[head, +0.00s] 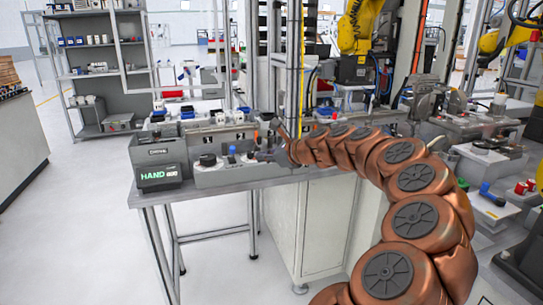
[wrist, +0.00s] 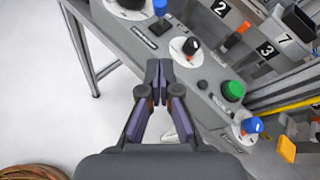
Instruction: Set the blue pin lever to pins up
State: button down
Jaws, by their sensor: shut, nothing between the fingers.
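Two blue-topped levers show on the grey panel in the wrist view. One blue lever (wrist: 160,8) stands at the top edge, partly cut off, beyond my fingertips. The other blue lever (wrist: 250,127) sits on a white dial at the lower right. I cannot tell from the labels which is the pin lever. In the head view one blue lever (head: 232,151) stands upright on the panel front. My gripper (wrist: 159,68) is shut and empty above the panel's front edge, apart from both levers. In the head view it is small and dark among the controls.
A black knob on a white dial (wrist: 191,46), a green button (wrist: 233,91) and an orange lever (wrist: 236,36) are near my fingers. A HAND display box (head: 158,176) stands at the panel's left end. Floor is free left of the bench.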

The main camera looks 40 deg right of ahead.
aim_at(233, 154)
jog(key=w+a, duration=0.2)
jog(key=w, duration=0.5)
jog(key=shift+w+a+f, duration=0.15)
jog(key=shift+w+f, duration=0.05)
jog(key=shift+w, duration=0.1)
jog(key=shift+r+p, duration=0.2)
jog(key=shift+p, duration=0.55)
